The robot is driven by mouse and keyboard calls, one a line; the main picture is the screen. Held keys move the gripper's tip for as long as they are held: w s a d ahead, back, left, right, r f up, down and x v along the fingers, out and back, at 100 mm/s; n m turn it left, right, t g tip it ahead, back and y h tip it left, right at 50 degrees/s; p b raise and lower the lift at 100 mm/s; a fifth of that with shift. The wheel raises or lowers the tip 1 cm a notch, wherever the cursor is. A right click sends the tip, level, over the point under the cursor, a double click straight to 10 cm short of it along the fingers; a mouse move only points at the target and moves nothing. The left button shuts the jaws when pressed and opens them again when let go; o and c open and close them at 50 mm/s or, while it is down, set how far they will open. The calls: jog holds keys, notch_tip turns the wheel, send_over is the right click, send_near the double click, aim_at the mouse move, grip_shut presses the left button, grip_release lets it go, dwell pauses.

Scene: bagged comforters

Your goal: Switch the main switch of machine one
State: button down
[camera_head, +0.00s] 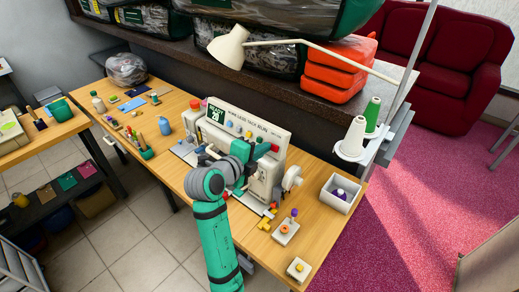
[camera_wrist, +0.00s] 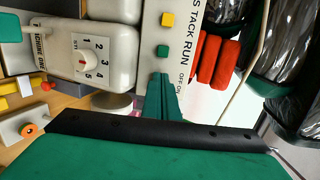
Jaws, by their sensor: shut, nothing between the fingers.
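The white sewing machine (camera_head: 283,136) stands on the wooden table in the head view, with a green display and a row of coloured buttons. In the wrist view, the machine (camera_wrist: 98,71) appears turned sideways, with a "MACHINE ONE" label and a numbered dial (camera_wrist: 86,62). Its white panel has a yellow button (camera_wrist: 168,19), a green button (camera_wrist: 162,50) and small ON/OFF lettering (camera_wrist: 183,76). My gripper (camera_wrist: 162,78) is shut and empty, with its tips over the panel close to the green button. Contact cannot be told. I cannot make out the main switch; my fingers may cover it.
A white thread cone (camera_head: 354,138) and a green one (camera_head: 371,116) stand right of the machine. A white bin (camera_head: 340,203) and small control boxes (camera_head: 286,232) are at the table's right end. Orange folded items (camera_head: 337,70) and bagged comforters lie on the shelf behind. A lamp (camera_head: 230,47) overhangs it.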

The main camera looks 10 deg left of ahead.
jog(key=shift+s+d, duration=0.2)
jog(key=shift+d, duration=0.4)
jog(key=shift+s+d, duration=0.15)
jog(key=shift+d, duration=0.4)
jog(key=shift+s+a, duration=0.1)
jog(key=shift+s+a+r, duration=0.15)
jog(key=shift+s, duration=0.1)
jog(key=v, duration=1.3)
jog(key=shift+s, duration=0.2)
